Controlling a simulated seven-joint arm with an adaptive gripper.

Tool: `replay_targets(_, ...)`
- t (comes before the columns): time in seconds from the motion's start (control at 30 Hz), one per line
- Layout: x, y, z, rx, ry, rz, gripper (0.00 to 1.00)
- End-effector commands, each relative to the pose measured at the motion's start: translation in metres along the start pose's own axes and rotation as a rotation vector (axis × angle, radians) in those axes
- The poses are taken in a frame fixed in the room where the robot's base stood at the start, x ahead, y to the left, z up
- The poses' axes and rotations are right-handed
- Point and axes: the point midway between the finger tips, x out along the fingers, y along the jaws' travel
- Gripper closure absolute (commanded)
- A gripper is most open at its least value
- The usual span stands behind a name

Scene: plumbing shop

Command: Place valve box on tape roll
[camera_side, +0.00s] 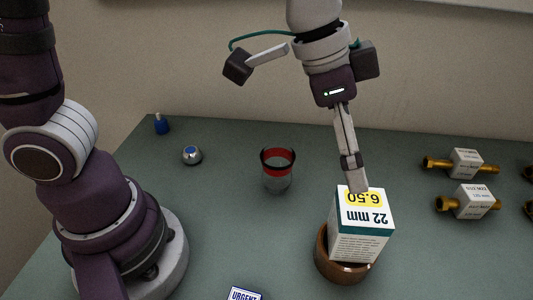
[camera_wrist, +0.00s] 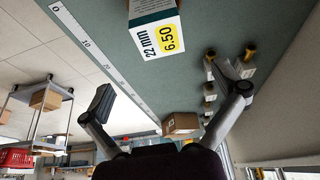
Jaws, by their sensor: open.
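The valve box (camera_side: 362,228), white and teal with a yellow 6.50 label and "22 mm", stands on a brown round roll (camera_side: 326,262), which looks like the tape roll. The roll's rim shows at the left and front; I cannot tell whether the box rests on the rim or partly inside it. My gripper (camera_side: 355,182) is just above the box's top, its fingertips overlapping the top edge in the side view. In the wrist view my gripper (camera_wrist: 168,86) is open with nothing between the fingers, and the box (camera_wrist: 158,38) is at the top.
A clear glass with a red and black rim (camera_side: 278,170) stands left of the roll. Brass valves with white labels (camera_side: 467,200) lie at the right. The middle is clear.

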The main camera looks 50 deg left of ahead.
Motion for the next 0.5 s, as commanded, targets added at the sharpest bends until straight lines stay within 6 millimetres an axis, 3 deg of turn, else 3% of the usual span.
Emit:
replay_targets(0.13, -0.027, -0.026, 0.026, -0.136, 0.019, -0.071, 0.05)
replay_targets(0.3, -0.064, -0.061, 0.101, -0.460, 0.059, -0.227, 0.05)
replay_targets(0.4, -0.072, -0.066, 0.138, -0.612, 0.079, -0.295, 0.05)
replay_targets(0.5, -0.073, -0.067, 0.157, -0.693, 0.090, -0.330, 0.05)
